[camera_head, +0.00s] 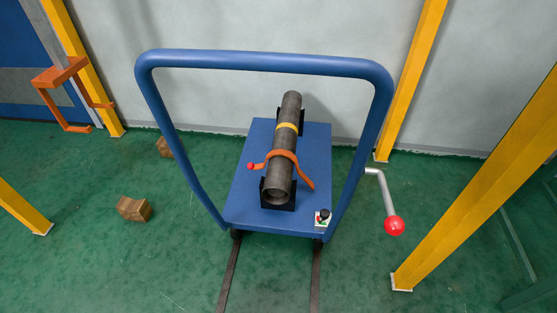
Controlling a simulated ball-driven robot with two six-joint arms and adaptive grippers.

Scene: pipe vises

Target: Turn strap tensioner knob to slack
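A grey pipe (279,176) lies lengthwise on two black cradles (277,205) on a blue cart (240,205). An orange strap (283,154) passes over the pipe, and its right end hangs down onto the cart top. A small red knob (251,166) sits at the strap's left end. A black knob (324,214) stands on a small white and green plate at the cart's front right corner. I cannot tell which knob is the strap tensioner or its setting. Neither of my grippers is in view.
A blue tubular handle (265,62) arches over the cart. A grey crank with a red ball (394,226) sticks out at right. Yellow posts (475,185) stand around. Wooden blocks (134,208) lie on the green floor at left. Dark rails run in front of the cart.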

